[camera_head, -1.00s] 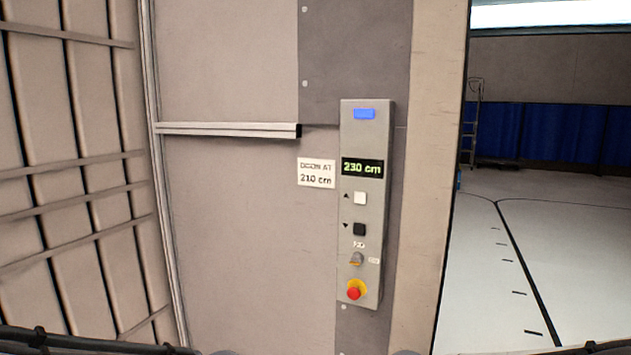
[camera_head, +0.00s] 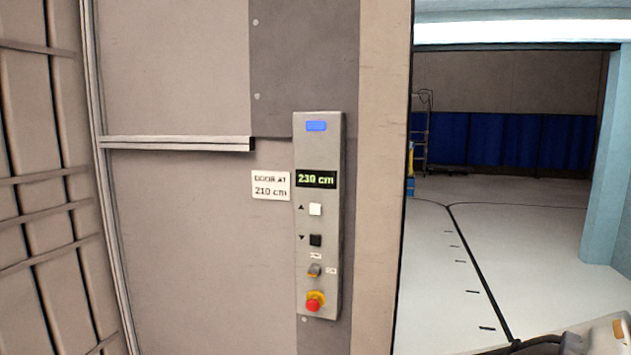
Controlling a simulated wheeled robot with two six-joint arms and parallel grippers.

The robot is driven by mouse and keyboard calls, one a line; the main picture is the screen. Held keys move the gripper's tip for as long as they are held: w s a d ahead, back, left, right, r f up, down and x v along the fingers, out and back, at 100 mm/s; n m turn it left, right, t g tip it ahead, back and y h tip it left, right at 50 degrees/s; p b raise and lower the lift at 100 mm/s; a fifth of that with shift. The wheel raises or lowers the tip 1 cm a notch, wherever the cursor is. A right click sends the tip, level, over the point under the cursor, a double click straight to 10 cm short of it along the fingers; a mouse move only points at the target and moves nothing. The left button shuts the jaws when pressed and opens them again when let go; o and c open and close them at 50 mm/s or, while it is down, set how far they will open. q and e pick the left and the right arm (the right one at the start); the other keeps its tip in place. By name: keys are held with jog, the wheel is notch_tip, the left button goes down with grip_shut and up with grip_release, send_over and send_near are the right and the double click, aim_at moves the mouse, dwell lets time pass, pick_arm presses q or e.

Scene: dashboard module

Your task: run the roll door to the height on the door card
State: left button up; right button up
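A tall grey control box (camera_head: 333,225) is mounted on the wall. Its green display (camera_head: 316,179) reads 230 cm. Below it are a white button (camera_head: 315,209) beside an up arrow and a black button (camera_head: 315,240) beside a down arrow. Lower are a small selector switch (camera_head: 314,271) and a red knob on a yellow collar (camera_head: 313,303). The white door card (camera_head: 270,186), left of the box, reads "DOOR AT 210 cm". Neither gripper can be made out. Part of an arm shows at the bottom right, with no fingertips visible.
A grey rail (camera_head: 180,143) runs along the wall left of the box. A doorway right of the beige post (camera_head: 378,180) opens on a pale floor (camera_head: 540,230) with black lines. A ladder (camera_head: 421,135) and blue panels (camera_head: 510,140) stand at the back.

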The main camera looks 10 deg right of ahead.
dwell(0.3)
grip_shut()
dwell(0.4)
dwell(1.2)
